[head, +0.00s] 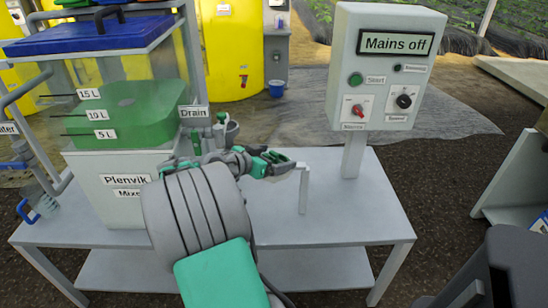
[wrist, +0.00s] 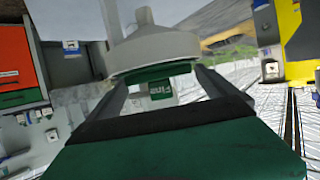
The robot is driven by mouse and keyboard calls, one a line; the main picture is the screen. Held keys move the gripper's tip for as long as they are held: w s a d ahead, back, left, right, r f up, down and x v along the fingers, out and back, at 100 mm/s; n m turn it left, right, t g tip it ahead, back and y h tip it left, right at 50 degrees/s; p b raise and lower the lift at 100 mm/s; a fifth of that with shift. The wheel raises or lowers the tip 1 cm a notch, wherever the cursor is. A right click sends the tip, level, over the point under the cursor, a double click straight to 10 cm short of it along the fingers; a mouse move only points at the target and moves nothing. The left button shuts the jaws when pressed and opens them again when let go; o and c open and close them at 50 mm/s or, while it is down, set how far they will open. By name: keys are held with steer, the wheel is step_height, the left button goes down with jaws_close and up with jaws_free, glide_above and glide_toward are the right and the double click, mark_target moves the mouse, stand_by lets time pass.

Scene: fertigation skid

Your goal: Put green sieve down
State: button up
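My gripper (head: 272,163) is above the bench, just left of a small white post, with its fingers pointing right. In the head view the sieve is small and hard to tell from the dark and green gripper parts.
The bench top (head: 340,225) is clear at right. The white post (head: 303,190) stands close to my gripper. The control box (head: 385,75), reading "Mains off", stands behind at right. The tank (head: 130,120) with green liquid and the "Drain" label (head: 193,111) are at left.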

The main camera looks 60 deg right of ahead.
steer(key=shift+r, duration=0.1)
steer(key=shift+a+r, duration=0.1)
steer(key=shift+r, duration=0.05)
steer(key=p+v, duration=0.1)
steer(key=v, duration=1.1)
steer(key=w+a+f+n+t+y, duration=0.35)
steer(key=w+a+n, duration=0.2)
steer(key=a, duration=0.45)
steer(key=w+a+f+n+t+y, duration=0.35)
steer(key=w+a+n, duration=0.2)
steer(key=a, duration=0.35)
steer(key=s+a+n+y, duration=0.1)
steer(key=a+n+y, duration=0.1)
steer(key=a, duration=0.4)
steer(key=s+a+f+n+y, duration=0.1)
steer(key=s+a+n+y, duration=0.1)
steer(key=a+n, duration=0.3)
steer(key=s+a+f+n+y, duration=0.1)
steer(key=s+a+n+y, duration=0.1)
steer(key=a, duration=0.6)
steer(key=shift+s+a+f+n, duration=0.15)
steer(key=shift+a+n, duration=0.1)
steer(key=shift+n, duration=0.55)
